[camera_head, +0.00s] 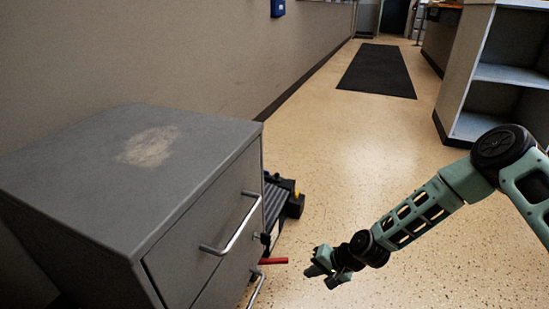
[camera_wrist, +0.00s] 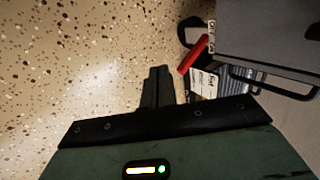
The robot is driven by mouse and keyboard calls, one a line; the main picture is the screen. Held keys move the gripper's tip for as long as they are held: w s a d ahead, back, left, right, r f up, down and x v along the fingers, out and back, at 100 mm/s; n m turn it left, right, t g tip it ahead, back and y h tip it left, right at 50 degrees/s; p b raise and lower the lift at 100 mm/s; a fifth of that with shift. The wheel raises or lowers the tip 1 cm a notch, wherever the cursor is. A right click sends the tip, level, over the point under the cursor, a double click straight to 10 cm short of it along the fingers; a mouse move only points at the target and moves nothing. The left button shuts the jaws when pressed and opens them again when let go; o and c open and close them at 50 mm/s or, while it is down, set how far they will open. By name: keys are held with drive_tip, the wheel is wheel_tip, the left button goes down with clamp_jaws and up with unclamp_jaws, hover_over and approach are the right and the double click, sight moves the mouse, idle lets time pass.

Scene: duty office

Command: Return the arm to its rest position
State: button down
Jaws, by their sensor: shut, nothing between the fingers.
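My gripper (camera_head: 322,265) is at the end of my arm, which reaches from the right edge of the head view toward the cabinet. It is in the air over the speckled floor, to the right of the grey cabinet and apart from it. In the wrist view my gripper (camera_wrist: 158,72) shows its fingers together with nothing between them. The grey drawer cabinet (camera_head: 70,180) fills the left of the head view, and part of it shows at the upper right of the wrist view (camera_wrist: 265,30).
A red bar-like thing (camera_head: 273,261) sticks out by the cabinet's drawer handle (camera_head: 232,232). An open grey shelf (camera_head: 463,75) is at the right. Floor (camera_head: 345,150) is clear up to a dark mat (camera_head: 378,70).

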drive_tip(key=s+a+r+n+g+h+p, duration=0.1)
drive_tip(key=s+r+n+h+p, duration=0.25)
drive_tip(key=r, duration=0.95)
drive_tip(key=s+a+r+n+g+p, duration=0.15)
drive_tip(key=s+r+n+p, duration=0.35)
drive_tip(key=r, duration=0.8)
drive_tip(key=s+d+r+n+h+p, duration=0.2)
drive_tip(key=s+d+r, duration=0.2)
drive_tip(key=s+r, duration=0.65)
drive_tip(key=s+d+r+n+h+p, duration=0.1)
drive_tip(key=s+d+r+p, duration=0.15)
drive_tip(key=s+r, duration=0.8)
wheel_tip(320, 180, up, 39)
drive_tip(key=w+p, duration=0.2)
drive_tip(key=p, duration=3.4)
drive_tip(key=shift+w+d+f+p, duration=0.2)
drive_tip(key=shift+p, duration=0.1)
